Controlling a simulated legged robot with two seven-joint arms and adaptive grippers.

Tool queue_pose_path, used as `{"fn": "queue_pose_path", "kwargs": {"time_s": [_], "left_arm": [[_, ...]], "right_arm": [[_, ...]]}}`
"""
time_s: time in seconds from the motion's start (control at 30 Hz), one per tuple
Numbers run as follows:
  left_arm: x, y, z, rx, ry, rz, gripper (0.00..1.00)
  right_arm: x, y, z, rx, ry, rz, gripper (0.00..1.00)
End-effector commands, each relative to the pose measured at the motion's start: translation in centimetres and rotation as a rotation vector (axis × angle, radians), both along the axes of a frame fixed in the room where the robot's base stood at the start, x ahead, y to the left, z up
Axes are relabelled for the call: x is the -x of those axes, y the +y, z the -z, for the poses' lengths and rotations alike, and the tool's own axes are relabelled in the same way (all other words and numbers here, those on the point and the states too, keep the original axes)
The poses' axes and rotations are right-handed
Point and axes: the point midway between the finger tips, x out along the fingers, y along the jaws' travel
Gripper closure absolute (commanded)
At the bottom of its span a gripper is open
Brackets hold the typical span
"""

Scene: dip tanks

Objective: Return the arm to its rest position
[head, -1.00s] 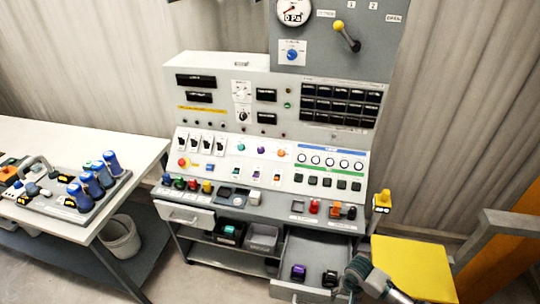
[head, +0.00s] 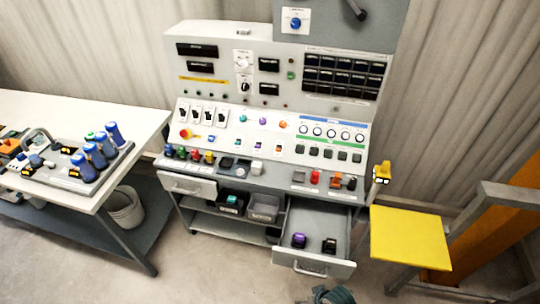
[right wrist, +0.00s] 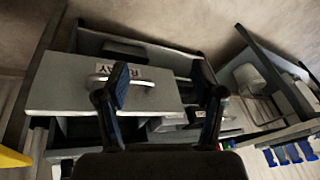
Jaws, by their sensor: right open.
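My right gripper (right wrist: 163,92) is open in the right wrist view, with its two dark fingers spread apart and nothing seen between them. Beyond the fingers is a grey drawer front with a metal handle and a white label (right wrist: 105,85); the left finger overlaps it in the picture. In the head view only a small dark piece of my right arm (head: 333,295) shows at the bottom edge, in front of the open drawer (head: 340,219). My left gripper is in neither view.
The grey control console (head: 228,62) stands behind the drawer, which holds a purple (head: 299,240) and a black block (head: 329,245). A yellow-topped stand (head: 410,237) is at right. A white table (head: 120,118) with blue-handled items is at left. Floor shows between.

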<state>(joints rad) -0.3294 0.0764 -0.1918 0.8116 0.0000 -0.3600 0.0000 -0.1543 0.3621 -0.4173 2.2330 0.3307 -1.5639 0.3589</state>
Motion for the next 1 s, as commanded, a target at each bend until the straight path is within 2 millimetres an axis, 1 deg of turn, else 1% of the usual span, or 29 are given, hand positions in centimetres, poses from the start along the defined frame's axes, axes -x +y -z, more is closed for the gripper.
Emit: {"fn": "queue_pose_path", "kwargs": {"time_s": [0.03, 0.27, 0.5, 0.6, 0.77, 0.87, 0.97, 1.0], "left_arm": [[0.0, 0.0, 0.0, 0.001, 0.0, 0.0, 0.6], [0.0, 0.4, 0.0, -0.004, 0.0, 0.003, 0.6], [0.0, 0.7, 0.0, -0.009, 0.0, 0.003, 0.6], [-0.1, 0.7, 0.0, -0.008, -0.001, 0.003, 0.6], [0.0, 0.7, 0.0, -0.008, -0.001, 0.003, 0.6], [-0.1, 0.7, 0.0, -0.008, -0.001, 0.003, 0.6], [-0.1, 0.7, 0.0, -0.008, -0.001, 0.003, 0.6], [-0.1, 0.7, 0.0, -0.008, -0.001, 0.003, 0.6]], "right_arm": [[1.1, -0.3, -0.1, 0.002, -0.009, 0.009, 0.32], [4.7, -3.9, -0.6, 0.084, -0.043, 0.049, 0.32], [9.0, -8.4, -1.1, 0.207, -0.025, 0.097, 0.32], [8.1, -8.1, 1.7, 0.21, -0.017, 0.087, 0.32], [7.6, -7.9, 6.2, 0.209, 0.002, 0.083, 0.32], [7.4, -7.8, 9.3, 0.211, 0.014, 0.079, 0.32], [7.7, -7.8, 13.0, 0.211, 0.03, 0.075, 0.32], [7.8, -7.7, 14.7, 0.212, 0.037, 0.074, 0.32]]}}
